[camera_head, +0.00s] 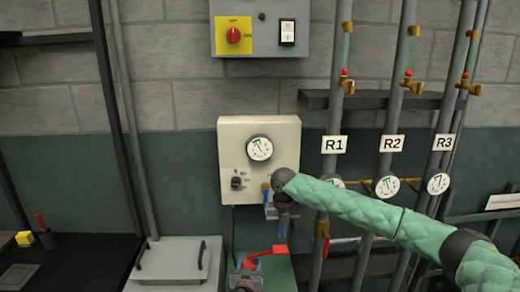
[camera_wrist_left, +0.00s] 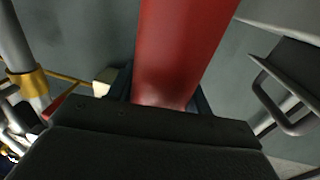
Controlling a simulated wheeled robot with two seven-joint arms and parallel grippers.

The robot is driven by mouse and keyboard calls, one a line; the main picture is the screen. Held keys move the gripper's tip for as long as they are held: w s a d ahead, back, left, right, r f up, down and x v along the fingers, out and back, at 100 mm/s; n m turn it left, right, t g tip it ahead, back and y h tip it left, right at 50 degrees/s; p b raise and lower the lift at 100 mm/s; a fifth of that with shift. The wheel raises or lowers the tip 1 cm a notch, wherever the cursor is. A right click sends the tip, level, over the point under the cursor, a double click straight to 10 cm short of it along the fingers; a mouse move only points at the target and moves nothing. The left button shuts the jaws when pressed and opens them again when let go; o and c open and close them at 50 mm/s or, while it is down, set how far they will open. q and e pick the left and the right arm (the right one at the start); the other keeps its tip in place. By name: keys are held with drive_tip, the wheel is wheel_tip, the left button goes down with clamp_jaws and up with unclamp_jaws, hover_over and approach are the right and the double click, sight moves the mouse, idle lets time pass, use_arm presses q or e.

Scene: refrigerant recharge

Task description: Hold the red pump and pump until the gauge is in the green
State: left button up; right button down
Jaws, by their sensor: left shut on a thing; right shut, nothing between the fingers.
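The red pump (camera_head: 265,256) shows at the bottom middle of the head view, its red handle above a green base. My left gripper (camera_head: 246,272) is at the pump by the bottom edge, shut on its red part. In the left wrist view, the red pump (camera_wrist_left: 180,50) rises between the fingers as a thick red bar. The round gauge (camera_head: 259,148) is on a beige box on the wall; its needle is too small to read surely. My right gripper (camera_head: 284,216) is shut and empty, in front of the box's lower right corner.
A grey lidded box (camera_head: 172,268) stands left of the pump. A switch panel (camera_head: 260,48) is above.

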use_arm(q)
drive_tip(key=o, duration=1.6)
use_arm(e)
drive_tip(key=shift+f, duration=0.1)
